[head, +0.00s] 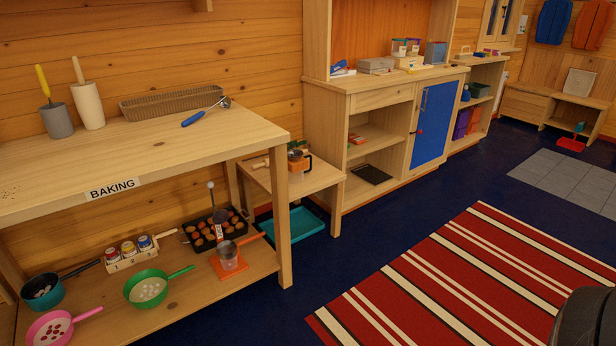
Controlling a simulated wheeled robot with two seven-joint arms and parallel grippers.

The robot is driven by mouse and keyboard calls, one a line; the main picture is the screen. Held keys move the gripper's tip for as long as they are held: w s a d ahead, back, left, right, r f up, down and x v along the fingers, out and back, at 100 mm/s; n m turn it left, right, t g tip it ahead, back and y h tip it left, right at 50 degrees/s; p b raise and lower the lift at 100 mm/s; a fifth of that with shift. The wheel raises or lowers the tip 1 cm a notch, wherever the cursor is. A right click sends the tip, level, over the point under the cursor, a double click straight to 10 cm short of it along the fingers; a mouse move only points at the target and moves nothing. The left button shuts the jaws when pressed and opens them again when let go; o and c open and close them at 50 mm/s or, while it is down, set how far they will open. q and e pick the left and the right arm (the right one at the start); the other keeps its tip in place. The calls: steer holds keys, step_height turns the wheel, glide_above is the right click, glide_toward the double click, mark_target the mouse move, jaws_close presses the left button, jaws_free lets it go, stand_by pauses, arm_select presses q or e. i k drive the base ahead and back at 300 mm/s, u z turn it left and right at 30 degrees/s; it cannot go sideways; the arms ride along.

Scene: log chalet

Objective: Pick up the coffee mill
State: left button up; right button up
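I cannot clearly make out a coffee mill. A small orange and dark item with a black loop handle (298,161) stands on the low wooden side table (318,179); it may be the mill, but it is too small to be sure. Wooden and green items partly show behind it. Neither of my grippers is in view.
The baking bench (205,150) stands at left, with pans, a muffin tray and jars on its lower shelf. A teal tray (301,224) lies under the side table. A wooden cabinet with a blue door (433,122) stands right of it. A striped rug (440,290) covers open floor.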

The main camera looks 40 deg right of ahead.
mark_target(296, 163)
steer(key=u, duration=1.1)
steer(key=k, duration=0.15)
steer(key=z, duration=2.25)
steer(key=i, duration=0.85)
steer(key=z, duration=0.85)
steer(key=i, duration=2.85)
steer(key=u, duration=2.15)
